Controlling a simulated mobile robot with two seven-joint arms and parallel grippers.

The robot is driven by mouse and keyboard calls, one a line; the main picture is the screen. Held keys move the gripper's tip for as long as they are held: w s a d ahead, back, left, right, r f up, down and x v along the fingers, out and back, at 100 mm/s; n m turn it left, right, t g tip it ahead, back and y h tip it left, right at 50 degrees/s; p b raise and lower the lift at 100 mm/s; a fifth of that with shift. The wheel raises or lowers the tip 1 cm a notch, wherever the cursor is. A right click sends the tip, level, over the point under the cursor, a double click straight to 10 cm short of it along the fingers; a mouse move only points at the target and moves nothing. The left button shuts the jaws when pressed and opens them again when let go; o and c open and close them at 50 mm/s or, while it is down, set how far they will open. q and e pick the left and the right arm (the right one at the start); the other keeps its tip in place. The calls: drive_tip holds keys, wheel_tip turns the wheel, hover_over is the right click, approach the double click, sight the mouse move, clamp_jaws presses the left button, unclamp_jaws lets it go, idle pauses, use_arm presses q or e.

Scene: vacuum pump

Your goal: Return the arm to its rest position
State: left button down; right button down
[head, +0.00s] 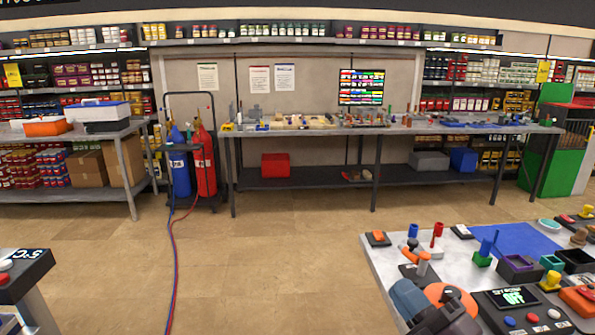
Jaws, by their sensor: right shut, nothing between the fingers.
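The rest of my right arm is out of view below. My left gripper and arm do not show.
The near bench (385,262) holds a blue mat (515,238), red and blue handled pieces, small boxes and a button panel with a display (512,297). Another panel (22,272) stands at the lower left. The tiled floor (270,265) between is clear except for red and blue hoses (173,262).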

drive_tip(key=s+d+f+m+g+h, duration=0.2)
drive_tip(key=d+f+m+g+h, duration=0.1)
drive_tip(key=d+f+m+h, duration=0.4)
drive_tip(key=s+d+f+m+g+h, duration=0.2)
drive_tip(key=d+f+m+h, duration=0.2)
drive_tip(key=f+m+h, duration=0.3)
drive_tip(key=s+f+m+g+y, duration=0.1)
drive_tip(key=s+f+m+g, duration=0.2)
drive_tip(key=s+f+g, duration=0.4)
drive_tip(key=s+f+m+g+y, duration=0.1)
drive_tip(key=s+f+m+g, duration=0.3)
drive_tip(key=s, duration=0.5)
drive_tip(key=w+f+n+t, duration=0.1)
drive_tip(key=w+f+t, duration=0.6)
drive_tip(key=f, duration=0.3)
drive_tip(key=shift+w+d+f+t+y, duration=0.35)
drive_tip(key=shift+d+t, duration=0.1)
drive_tip(key=shift+t, duration=0.15)
